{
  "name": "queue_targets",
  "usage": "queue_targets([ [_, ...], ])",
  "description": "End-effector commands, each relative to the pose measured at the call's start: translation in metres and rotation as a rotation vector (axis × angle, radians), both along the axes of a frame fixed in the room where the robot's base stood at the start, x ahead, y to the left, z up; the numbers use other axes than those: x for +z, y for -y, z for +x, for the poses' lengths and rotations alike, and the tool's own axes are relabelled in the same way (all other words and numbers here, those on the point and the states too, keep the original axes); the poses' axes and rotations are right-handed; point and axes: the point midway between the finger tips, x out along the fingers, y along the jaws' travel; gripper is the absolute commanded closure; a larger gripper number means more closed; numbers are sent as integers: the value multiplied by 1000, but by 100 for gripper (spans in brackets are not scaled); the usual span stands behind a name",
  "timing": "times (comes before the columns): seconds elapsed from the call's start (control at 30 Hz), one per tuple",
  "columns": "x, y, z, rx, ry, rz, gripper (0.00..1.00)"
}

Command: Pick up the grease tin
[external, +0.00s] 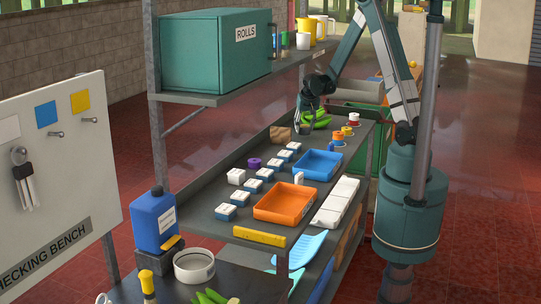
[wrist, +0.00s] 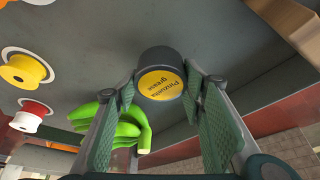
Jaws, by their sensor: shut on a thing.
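The grease tin (wrist: 160,70) is a dark round tin with a yellow label reading "grease", seen in the wrist view. My gripper (wrist: 160,90) has one finger on each side of the tin and is shut on it. In the external view my gripper (external: 307,126) is at the far end of the grey bench shelf, where the tin is too small and dark to make out clearly. I cannot tell whether the tin touches the shelf or is slightly above it.
Green bananas (wrist: 125,128) lie close beside the gripper. Yellow (wrist: 22,70) and red (wrist: 30,115) spools stand to the left in the wrist view. A brown box (wrist: 290,25) is on the other side. Blue (external: 319,164) and orange (external: 285,204) trays stand nearer on the shelf.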

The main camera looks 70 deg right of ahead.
Motion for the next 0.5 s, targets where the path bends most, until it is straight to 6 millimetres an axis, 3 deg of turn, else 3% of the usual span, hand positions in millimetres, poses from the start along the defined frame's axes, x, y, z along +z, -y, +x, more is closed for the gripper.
queue_targets([
  [0.13, 13, -1, -1, 0, 0, 0, 74],
  [0.5, 11, -42, -55, 0, 0, 0, 74],
])
